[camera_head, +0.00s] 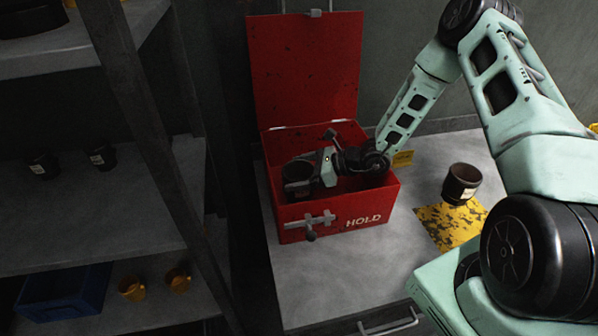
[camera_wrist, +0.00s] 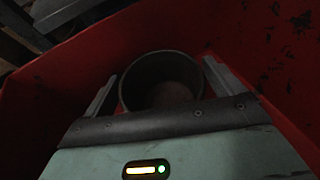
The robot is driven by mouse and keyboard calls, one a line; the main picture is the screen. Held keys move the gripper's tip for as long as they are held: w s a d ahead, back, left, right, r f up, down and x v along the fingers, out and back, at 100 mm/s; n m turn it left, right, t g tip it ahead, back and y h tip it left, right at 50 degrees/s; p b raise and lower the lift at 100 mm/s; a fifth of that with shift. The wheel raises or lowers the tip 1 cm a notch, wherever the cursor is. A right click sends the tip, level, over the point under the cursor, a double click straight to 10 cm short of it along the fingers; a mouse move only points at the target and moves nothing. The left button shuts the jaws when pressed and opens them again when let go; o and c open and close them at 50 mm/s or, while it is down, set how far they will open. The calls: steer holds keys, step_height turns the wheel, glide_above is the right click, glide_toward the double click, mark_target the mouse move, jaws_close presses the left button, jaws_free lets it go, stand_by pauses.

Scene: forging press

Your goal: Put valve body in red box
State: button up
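A dark round, hollow, cup-like part with a pale tag (camera_head: 298,180) is in the left part of the open red box (camera_head: 290,231). I take it to be the valve body, though I cannot be sure. In the wrist view its open rim (camera_wrist: 162,82) faces the camera between my two fingers. My gripper (camera_head: 303,171) reaches into the box from the right. Its fingers (camera_wrist: 161,68) stand on either side of the part, with tips very close to its edges. I cannot tell whether they touch it. The part's underside is hidden.
A similar dark cup (camera_head: 462,184) stands on a worn yellow patch (camera_head: 446,228) on the grey table (camera_head: 345,277). The box's raised lid (camera_head: 305,70) stands behind. Shelves at left hold dark cups (camera_head: 103,157), a blue bin (camera_head: 62,292) and yellow parts (camera_head: 132,289).

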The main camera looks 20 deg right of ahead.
steer(key=shift+r, duration=0.1)
steer(key=shift+r, duration=0.2)
steer(key=b+v, duration=0.3)
steer(key=v, duration=0.9)
steer(key=shift+f, duration=0.1)
